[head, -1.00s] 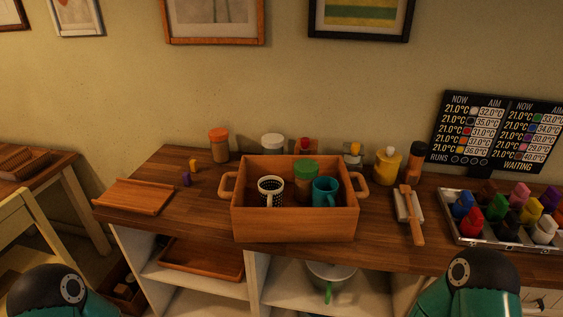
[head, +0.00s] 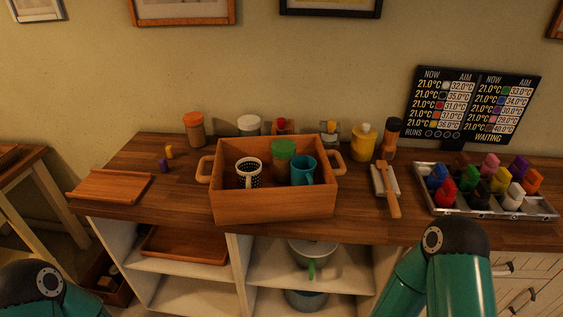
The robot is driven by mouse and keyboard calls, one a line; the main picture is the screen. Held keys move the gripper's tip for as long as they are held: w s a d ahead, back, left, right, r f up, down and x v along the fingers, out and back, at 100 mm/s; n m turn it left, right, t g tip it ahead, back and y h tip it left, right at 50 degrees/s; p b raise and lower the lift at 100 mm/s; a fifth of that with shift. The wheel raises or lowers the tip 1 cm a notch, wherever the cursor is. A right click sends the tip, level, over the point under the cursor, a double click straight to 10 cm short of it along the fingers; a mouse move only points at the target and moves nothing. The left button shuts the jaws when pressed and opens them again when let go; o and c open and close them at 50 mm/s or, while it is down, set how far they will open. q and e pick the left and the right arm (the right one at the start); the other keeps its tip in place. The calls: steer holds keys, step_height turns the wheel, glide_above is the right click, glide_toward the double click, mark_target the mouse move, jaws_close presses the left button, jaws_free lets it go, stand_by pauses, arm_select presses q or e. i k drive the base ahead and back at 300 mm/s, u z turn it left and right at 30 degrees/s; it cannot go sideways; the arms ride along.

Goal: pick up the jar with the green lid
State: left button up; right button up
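The jar with the green lid (head: 283,160) stands upright in a wooden box (head: 273,207) with two side handles on the counter. A black-and-white patterned mug (head: 249,173) stands to its left in the box. A teal mug (head: 304,170) stands close on its right. The jar's lower part is hidden by the box's front wall. Teal links of my arms show at the bottom left and bottom right, but neither gripper is in the picture.
Behind the box stand an orange-lidded jar (head: 194,129), a white-lidded jar (head: 249,125) and a yellow bottle (head: 363,142). To the right lie a wooden-handled tool (head: 388,190) and a tray of coloured blocks (head: 487,204). A wooden board (head: 110,186) lies at left.

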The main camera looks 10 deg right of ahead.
mark_target(280, 167)
steer(key=z, duration=0.75)
steer(key=i, duration=0.15)
steer(key=u, duration=2.95)
steer(key=k, duration=1.65)
steer(key=z, duration=0.85)
steer(key=i, duration=0.75)
steer(key=z, duration=0.15)
